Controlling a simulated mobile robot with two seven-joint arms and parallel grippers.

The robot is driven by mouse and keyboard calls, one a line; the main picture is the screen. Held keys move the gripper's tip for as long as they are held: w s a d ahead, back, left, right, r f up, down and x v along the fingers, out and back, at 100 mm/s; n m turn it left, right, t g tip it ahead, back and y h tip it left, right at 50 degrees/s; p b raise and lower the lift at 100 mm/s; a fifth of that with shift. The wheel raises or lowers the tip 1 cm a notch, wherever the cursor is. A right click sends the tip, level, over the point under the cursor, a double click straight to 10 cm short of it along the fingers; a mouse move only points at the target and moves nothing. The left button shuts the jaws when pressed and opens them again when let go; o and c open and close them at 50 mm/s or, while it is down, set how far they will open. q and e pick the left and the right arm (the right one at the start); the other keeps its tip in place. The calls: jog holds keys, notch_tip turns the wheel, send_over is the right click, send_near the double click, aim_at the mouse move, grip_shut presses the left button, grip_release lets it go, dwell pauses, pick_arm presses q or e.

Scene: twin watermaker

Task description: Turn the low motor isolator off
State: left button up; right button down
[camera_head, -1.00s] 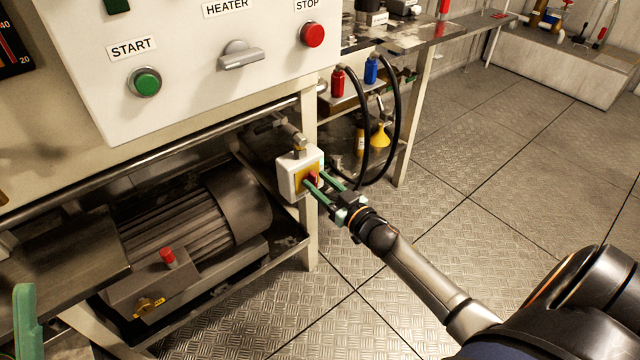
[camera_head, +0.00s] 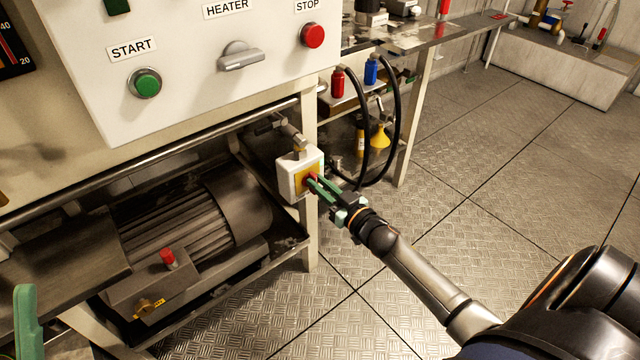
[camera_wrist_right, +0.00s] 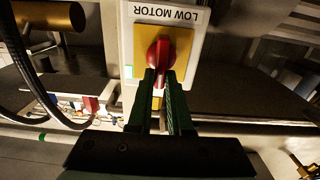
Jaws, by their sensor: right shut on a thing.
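The low motor isolator is a white box (camera_head: 288,184) with a yellow plate and a red knob (camera_head: 308,179), on the frame post below the control panel. In the right wrist view its "LOW MOTOR" label (camera_wrist_right: 173,14) reads upside down. The red knob (camera_wrist_right: 161,52) stands upright in that picture. My right gripper (camera_head: 315,184) is shut on the knob, its green fingers on either side; they partly hide its lower end in the wrist view. A green finger of my left gripper (camera_head: 27,318) shows at the lower left edge, apart from everything; its jaw opening is not visible.
The panel above has a green START button (camera_head: 145,82), a grey HEATER knob (camera_head: 241,57) and a red STOP button (camera_head: 312,35). A motor (camera_head: 190,225) sits on the lower shelf. Black hoses (camera_head: 394,120) hang behind the isolator. The floor at right is clear.

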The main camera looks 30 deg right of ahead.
jog(key=shift+n, duration=0.3)
jog(key=n, duration=0.2)
jog(key=n+p, duration=0.1)
jog(key=shift+a+n, duration=0.35)
jog(key=shift+n, duration=0.05)
jog(key=n, duration=0.3)
jog(key=shift+a+f+n, duration=0.25)
jog(key=shift+n, duration=0.05)
jog(key=n, duration=0.4)
jog(key=shift+a+f+n+b, duration=0.2)
jog(key=shift+f+n+b, duration=0.1)
jog(key=shift+f, duration=0.05)
jog(key=n, duration=0.1)
jog(key=n+b, duration=0.1)
jog(key=n, duration=0.3)
jog(key=shift+s+a+f, duration=0.1)
jog(key=shift+f, duration=0.25)
jog(key=shift+n+b, duration=0.3)
jog(key=c, duration=0.8)
grip_release()
jog(key=shift+c, duration=0.2)
